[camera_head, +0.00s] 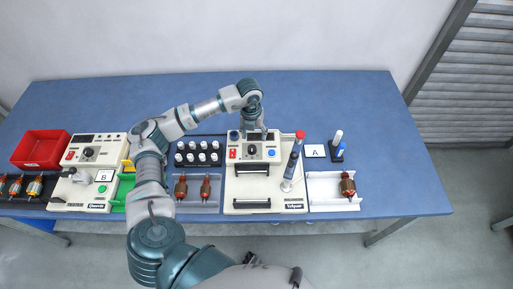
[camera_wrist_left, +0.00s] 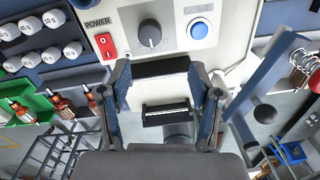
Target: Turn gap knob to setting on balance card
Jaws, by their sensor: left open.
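A dark round knob (camera_head: 252,150) sits on the front panel of the white machine at centre right. In the left wrist view the knob (camera_wrist_left: 150,33) has a pale pointer line and stands between a red power switch (camera_wrist_left: 106,45) and a blue button (camera_wrist_left: 198,28). My left gripper (camera_head: 255,132) is above and behind the panel. White cards marked A (camera_head: 315,151) and B (camera_head: 104,176) lie right of this machine and on the left machine; no setting is readable. My right gripper does not show.
Left of the machine are a black rack of white weights (camera_head: 198,152) and a tray (camera_head: 197,205) with copper armatures. A red-tipped post (camera_head: 299,136) stands on the machine's right side. A red bin (camera_head: 40,149) is far left. The table's back strip is clear.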

